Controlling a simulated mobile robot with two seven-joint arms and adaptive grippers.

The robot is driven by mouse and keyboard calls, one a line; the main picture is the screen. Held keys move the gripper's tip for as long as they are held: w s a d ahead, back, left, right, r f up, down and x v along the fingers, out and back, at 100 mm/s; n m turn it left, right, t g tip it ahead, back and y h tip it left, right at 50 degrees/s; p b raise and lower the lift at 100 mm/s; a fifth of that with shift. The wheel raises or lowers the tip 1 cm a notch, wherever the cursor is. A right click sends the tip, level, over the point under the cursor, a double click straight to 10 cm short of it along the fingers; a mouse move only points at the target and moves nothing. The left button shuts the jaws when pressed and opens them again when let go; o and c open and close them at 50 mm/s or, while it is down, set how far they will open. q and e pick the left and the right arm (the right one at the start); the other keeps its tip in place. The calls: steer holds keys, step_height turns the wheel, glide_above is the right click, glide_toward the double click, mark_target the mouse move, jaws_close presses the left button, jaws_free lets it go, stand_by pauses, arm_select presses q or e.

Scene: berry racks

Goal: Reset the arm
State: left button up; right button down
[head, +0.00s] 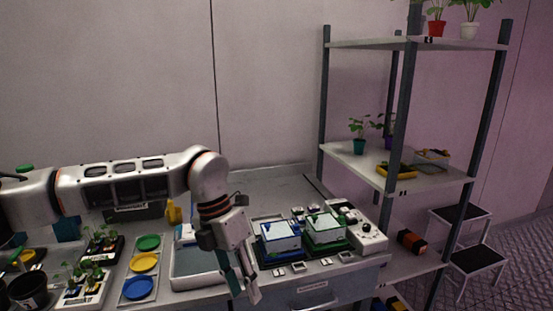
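My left arm reaches in from the left side of the head view and bends down at the wrist. My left gripper (244,292) points down at the front of the bench, just right of the grey tray. Its two fingers show close together from this angle, and I cannot tell how far apart they are. I see nothing clearly held between them. My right gripper is not in view.
A grey tray (195,283) lies on the bench left of the gripper. Two clear-lidded boxes, blue (281,236) and green (325,229), stand to its right. Colored dishes (144,263) and seedlings (88,270) are at left. A shelf rack (400,166) rises at right.

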arm_select(q)
steer(key=s+d+f+g+h, duration=0.2)
steer(key=s+d+g+h, duration=0.3)
steer(key=s+d, duration=0.75)
steer(key=d+r+n+t+h, duration=0.2)
steer(key=d+r+n+h, duration=0.4)
steer(key=d+h, duration=0.4)
steer(key=w+a+n+t+h, duration=0.4)
steer(key=w+a+n+t, duration=0.25)
steer(key=n+t, duration=0.6)
steer(key=w+a+f+n+t+y, duration=0.4)
steer(key=a+f+n+t+y, duration=0.6)
steer(key=f+n, duration=0.35)
steer(key=s+a+f+n+g+y, duration=0.3)
steer(key=s+a+f, duration=0.4)
steer(key=f, duration=0.5)
steer(key=s+a+f+n+g+y, duration=0.3)
steer(key=s+a+f+y, duration=0.3)
steer(key=a+f, duration=0.6)
steer(key=s+f+n, duration=0.1)
steer(key=s, duration=0.1)
steer(key=shift+s+a+g, duration=0.15)
steer(key=shift+s+g, duration=0.15)
steer(key=shift+g, duration=0.05)
